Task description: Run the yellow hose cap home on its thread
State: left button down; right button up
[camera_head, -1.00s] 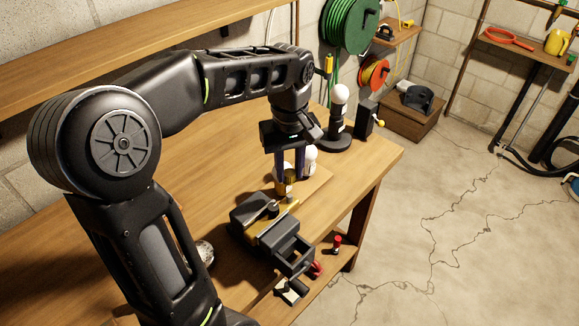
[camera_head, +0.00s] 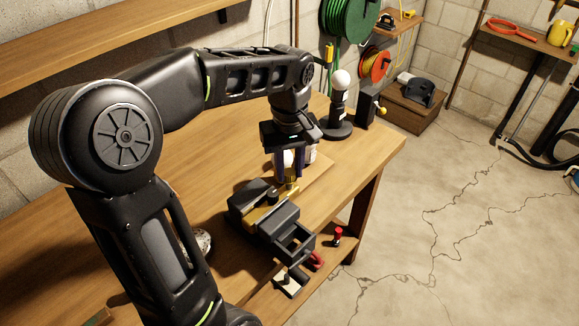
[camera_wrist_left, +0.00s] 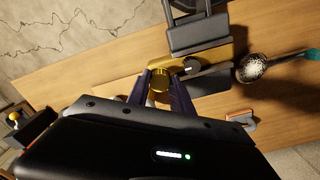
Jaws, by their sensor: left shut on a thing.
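The yellow hose cap (camera_wrist_left: 160,82) is a short gold-coloured cylinder between the two fingertips of my left gripper (camera_wrist_left: 159,88) in the wrist view. My left gripper (camera_head: 287,177) points down at the back of the dark vise (camera_head: 283,226) in the head view and is shut on the cap. A brass-yellow fitting (camera_head: 292,187) shows at the fingertips beside the vise. The thread is largely hidden by cap and fingers, so I cannot tell whether the cap touches it. My right gripper is out of view.
The vise also shows in the wrist view (camera_wrist_left: 198,32). A brush with a teal handle (camera_wrist_left: 256,67) lies beside it. A black stand with a white ball (camera_head: 340,80) stands behind my gripper.

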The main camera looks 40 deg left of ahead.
pick_arm(q)
jog(key=shift+f, duration=0.25)
dwell(0.4)
jog(key=shift+f+b, duration=1)
jog(key=shift+f, duration=0.15)
jog(key=shift+r, duration=0.1)
